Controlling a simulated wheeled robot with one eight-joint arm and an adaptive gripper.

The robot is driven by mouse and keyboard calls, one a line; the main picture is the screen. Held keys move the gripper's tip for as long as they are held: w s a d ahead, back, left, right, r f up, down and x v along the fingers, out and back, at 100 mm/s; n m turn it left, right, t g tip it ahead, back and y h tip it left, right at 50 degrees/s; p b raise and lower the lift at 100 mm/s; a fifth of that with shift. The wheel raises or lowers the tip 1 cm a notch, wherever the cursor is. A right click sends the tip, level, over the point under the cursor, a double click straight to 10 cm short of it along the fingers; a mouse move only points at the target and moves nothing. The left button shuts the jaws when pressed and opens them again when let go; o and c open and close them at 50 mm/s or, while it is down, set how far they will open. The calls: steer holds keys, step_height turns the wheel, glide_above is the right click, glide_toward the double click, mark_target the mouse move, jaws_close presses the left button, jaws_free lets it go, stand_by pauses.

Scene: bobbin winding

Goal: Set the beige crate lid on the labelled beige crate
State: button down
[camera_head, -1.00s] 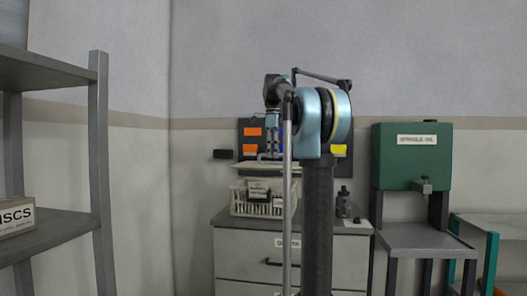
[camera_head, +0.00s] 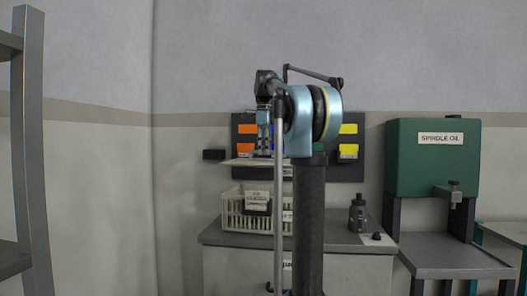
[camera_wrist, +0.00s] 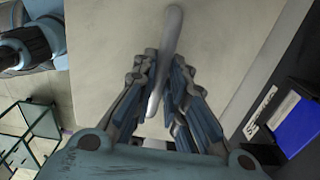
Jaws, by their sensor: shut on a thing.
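The beige crate lid (camera_head: 240,162) is a thin flat plate, held level in the head view. My gripper (camera_head: 264,151) is above it. In the wrist view my gripper (camera_wrist: 163,82) is shut on the lid's pale bar handle (camera_wrist: 168,45), and the lid's flat top (camera_wrist: 105,28) spreads beneath the fingers. The labelled beige crate (camera_head: 233,212) is a slatted open box on the grey cabinet, with a white label and dark items showing. The lid is above the crate with a visible gap. My arm hides the crate's right part.
The grey cabinet (camera_head: 225,235) also bears a dark bottle (camera_head: 357,214) to the right. A dark wall panel with coloured bins (camera_head: 348,151) is behind the lid. A green spindle oil tank (camera_head: 425,170) stands right. A grey shelf (camera_head: 30,130) is at the left.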

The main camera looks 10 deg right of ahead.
step_height(320, 180, down, 6)
steer(key=shift+d+f, duration=0.1)
steer(key=shift+f, duration=0.15)
stand_by(0.7)
steer(key=shift+f, duration=0.1)
steer(key=shift+f, duration=2.4)
steer(key=c, duration=1.5)
jaws_free()
steer(key=shift+c, duration=0.2)
